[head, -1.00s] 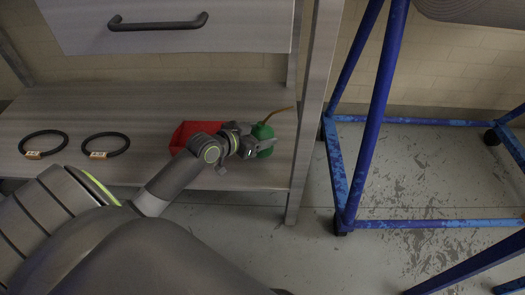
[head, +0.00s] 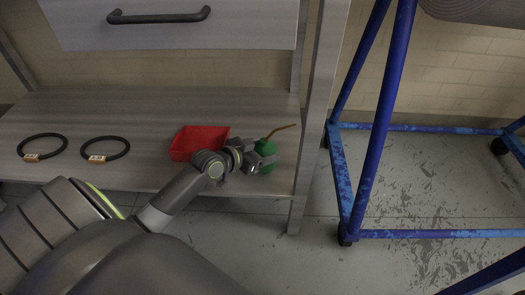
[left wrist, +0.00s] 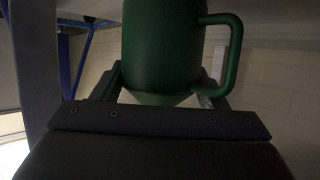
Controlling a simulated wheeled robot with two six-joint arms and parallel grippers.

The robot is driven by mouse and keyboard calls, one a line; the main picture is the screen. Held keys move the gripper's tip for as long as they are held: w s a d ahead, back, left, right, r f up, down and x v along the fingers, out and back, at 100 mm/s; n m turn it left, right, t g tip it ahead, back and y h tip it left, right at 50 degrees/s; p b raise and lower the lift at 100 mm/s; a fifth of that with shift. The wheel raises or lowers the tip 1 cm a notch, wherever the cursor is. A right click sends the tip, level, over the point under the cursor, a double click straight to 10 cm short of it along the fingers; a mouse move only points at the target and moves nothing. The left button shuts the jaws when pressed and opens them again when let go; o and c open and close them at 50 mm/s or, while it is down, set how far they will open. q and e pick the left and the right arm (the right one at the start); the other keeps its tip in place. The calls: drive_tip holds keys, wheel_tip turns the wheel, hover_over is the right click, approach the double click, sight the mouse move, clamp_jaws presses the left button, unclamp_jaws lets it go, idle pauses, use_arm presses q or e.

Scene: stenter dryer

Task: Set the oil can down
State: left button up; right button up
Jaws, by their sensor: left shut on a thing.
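The green oil can (head: 267,149), with a thin brown spout pointing up to the right, is at the right end of the grey lower shelf (head: 120,176). My left gripper (head: 262,160) is shut on the can. In the left wrist view the can (left wrist: 165,45) stands between the two fingers (left wrist: 160,90), its handle on the right. I cannot tell whether the can's base touches the shelf. My right gripper is not in view.
A red open bin (head: 199,140) sits on the shelf just left of my gripper. Two black rings (head: 42,147) with tags lie further left. A shelf post (head: 312,120) stands close right of the can. A blue wheeled frame (head: 345,190) is beyond it.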

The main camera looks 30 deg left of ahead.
use_arm(q)
drive_tip(key=o, duration=0.8)
drive_tip(key=shift+f, duration=0.15)
drive_tip(key=shift+c, duration=0.2)
drive_tip(key=o, duration=0.5)
drive_tip(key=shift+c, duration=0.2)
drive_tip(key=shift+r, duration=0.2)
